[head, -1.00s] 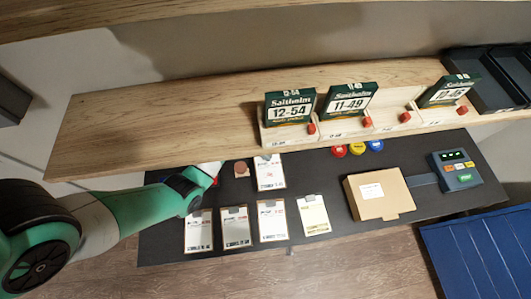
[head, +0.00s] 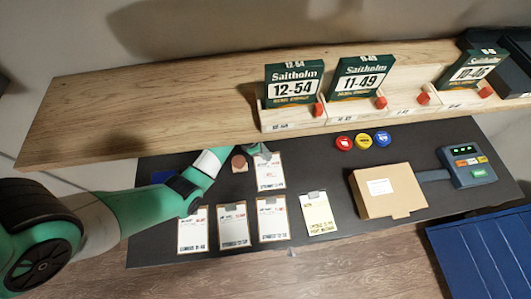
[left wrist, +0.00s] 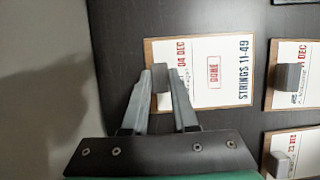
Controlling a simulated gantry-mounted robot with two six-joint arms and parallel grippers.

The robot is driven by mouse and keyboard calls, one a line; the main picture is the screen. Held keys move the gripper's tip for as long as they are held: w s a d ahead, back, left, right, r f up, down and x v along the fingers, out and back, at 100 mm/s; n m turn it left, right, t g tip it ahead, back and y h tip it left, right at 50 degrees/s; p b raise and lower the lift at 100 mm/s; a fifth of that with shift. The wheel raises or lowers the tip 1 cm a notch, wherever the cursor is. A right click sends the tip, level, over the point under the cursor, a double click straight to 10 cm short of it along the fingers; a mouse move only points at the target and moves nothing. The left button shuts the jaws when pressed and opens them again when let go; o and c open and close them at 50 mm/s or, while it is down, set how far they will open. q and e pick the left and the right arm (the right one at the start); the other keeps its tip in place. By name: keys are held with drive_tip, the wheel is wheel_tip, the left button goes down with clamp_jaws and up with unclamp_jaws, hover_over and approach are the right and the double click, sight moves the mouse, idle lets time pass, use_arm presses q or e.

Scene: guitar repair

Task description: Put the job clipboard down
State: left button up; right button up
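A job clipboard (head: 268,172) with a white sheet lies flat on the dark mat, just in front of the shelf's edge. In the left wrist view this clipboard (left wrist: 215,72) reads STRINGS 11-49 and bears a red DONE stamp. My left gripper (left wrist: 161,72) is at its clip end, with the two fingers on either side of the grey clip. Whether the fingers press on the clip is not clear. In the head view the left gripper (head: 259,150) reaches in from the left over the board's top edge. My right gripper is not in view.
A row of several clipboards (head: 233,226) lies nearer the front. The wooden shelf (head: 150,110) overhangs the mat behind. A cardboard box (head: 388,192) and a keypad device (head: 468,167) stand to the right.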

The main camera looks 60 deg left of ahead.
use_arm(q)
drive_tip(key=o, duration=0.5)
drive_tip(key=p+v, duration=0.3)
drive_tip(key=v, duration=0.4)
drive_tip(key=shift+r, duration=0.4)
